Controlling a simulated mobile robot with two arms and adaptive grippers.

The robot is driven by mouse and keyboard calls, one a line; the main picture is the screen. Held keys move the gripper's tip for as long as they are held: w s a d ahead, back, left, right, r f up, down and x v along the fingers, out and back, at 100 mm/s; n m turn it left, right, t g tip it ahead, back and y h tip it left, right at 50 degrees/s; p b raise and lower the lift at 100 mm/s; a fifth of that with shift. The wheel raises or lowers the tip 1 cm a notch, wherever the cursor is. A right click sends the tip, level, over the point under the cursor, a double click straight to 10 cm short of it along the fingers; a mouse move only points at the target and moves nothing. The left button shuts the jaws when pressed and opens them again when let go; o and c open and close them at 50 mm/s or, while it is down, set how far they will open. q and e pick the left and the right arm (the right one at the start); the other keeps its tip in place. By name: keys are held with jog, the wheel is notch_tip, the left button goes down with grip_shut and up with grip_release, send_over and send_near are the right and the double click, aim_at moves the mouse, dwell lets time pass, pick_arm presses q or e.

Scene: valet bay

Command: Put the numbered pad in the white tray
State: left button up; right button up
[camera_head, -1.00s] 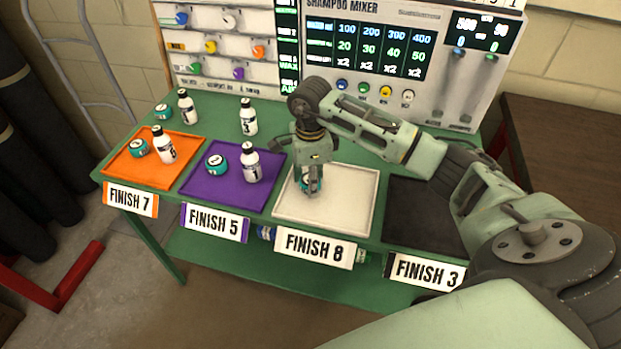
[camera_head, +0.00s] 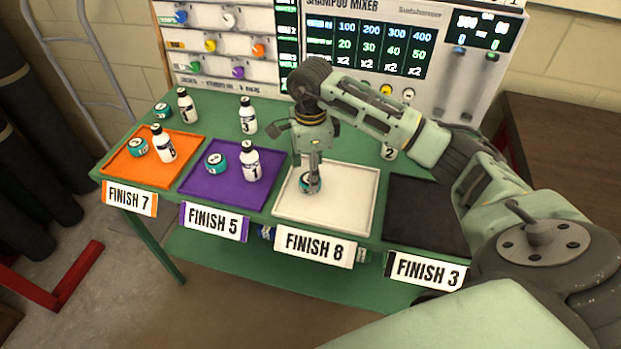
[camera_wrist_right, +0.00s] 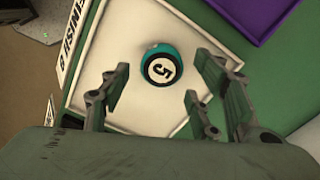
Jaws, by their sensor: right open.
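A teal round pad with a white numbered top (camera_head: 305,183) lies in the white tray (camera_head: 352,205), the one above the FINISH 8 label. In the right wrist view the pad (camera_wrist_right: 160,65) reads 5 and lies flat on the floor of the white tray (camera_wrist_right: 215,30). My right gripper (camera_head: 314,182) is right over the pad and partly hides it in the head view. In the wrist view its fingers (camera_wrist_right: 160,88) are spread, with a clear gap between them, and hold nothing. My left gripper is not in view.
An orange tray (camera_head: 118,168) and a purple tray (camera_head: 205,192) each hold a teal pad and a white bottle. A black tray (camera_head: 415,215) is empty where visible. More bottles and a pad (camera_head: 162,110) stand behind, before the mixer panel (camera_head: 365,45).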

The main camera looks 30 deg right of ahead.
notch_tip(320, 180, up, 9)
jog(key=b, duration=0.1)
jog(key=shift+f, duration=0.2)
jog(key=shift+f, duration=0.1)
dwell(0.4)
